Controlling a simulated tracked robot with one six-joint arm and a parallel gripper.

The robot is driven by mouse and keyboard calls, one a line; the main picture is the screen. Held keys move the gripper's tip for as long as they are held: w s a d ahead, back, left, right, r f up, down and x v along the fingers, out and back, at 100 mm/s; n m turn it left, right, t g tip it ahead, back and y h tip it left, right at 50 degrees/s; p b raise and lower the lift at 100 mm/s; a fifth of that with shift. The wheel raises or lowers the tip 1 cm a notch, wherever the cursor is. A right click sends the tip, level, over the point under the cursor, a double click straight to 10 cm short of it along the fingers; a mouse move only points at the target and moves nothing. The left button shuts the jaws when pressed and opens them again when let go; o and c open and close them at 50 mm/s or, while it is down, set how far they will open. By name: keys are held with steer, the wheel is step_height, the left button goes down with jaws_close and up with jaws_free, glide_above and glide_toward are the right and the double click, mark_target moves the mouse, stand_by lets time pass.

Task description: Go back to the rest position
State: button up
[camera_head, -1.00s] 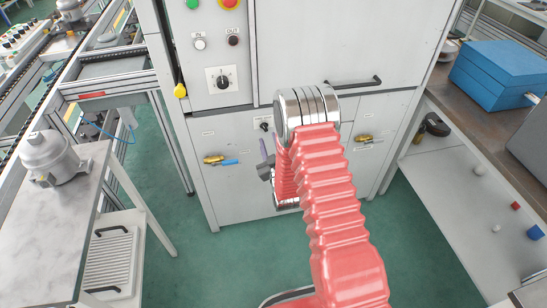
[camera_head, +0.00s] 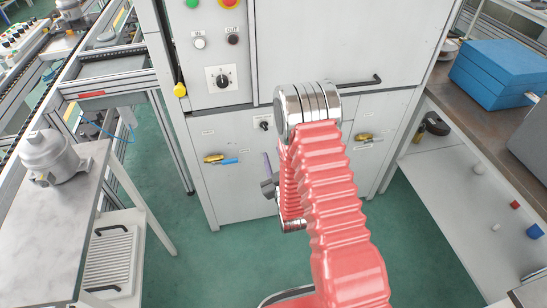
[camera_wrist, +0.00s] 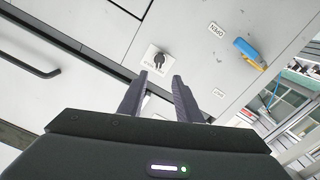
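My gripper (camera_wrist: 159,98) shows in the wrist view with its two dark fingers apart and nothing between them. It points toward the grey cabinet (camera_wrist: 90,30), near a small black key switch. In the head view my red-sleeved arm bends in front of the cabinet (camera_head: 240,185), and the gripper is mostly hidden behind the arm. Only part of a dark finger shows left of the sleeve. I cannot tell the exact gap between gripper and cabinet.
A blue-handled valve (camera_head: 220,159) and a second valve (camera_head: 364,136) are on the cabinet. A table with a grey compressor (camera_head: 52,157) stands left. A bench with a blue box (camera_head: 498,72) stands right. Green floor (camera_head: 160,180) is open between.

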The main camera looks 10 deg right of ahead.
stand_by(0.3)
steer(key=s+f+m+g, duration=0.1)
steer(key=s+f+g, duration=0.15)
steer(key=f, duration=0.35)
steer(key=s+f+g, duration=0.2)
steer(key=f+g, duration=0.2)
steer(key=f, duration=0.2)
steer(key=s+m+g, duration=0.2)
steer(key=s+g, duration=0.3)
steer(key=s, duration=0.1)
steer(key=s+r, duration=0.8)
steer(key=r, duration=0.5)
steer(key=s+r+m, duration=0.1)
steer(key=s+r, duration=0.6)
steer(key=r, duration=0.7)
steer(key=s+r, duration=0.8)
steer(key=r, duration=0.5)
steer(key=shift+s+r+m+g, duration=0.3)
steer(key=shift+s+r+g, duration=0.05)
steer(key=shift+r+g, duration=0.1)
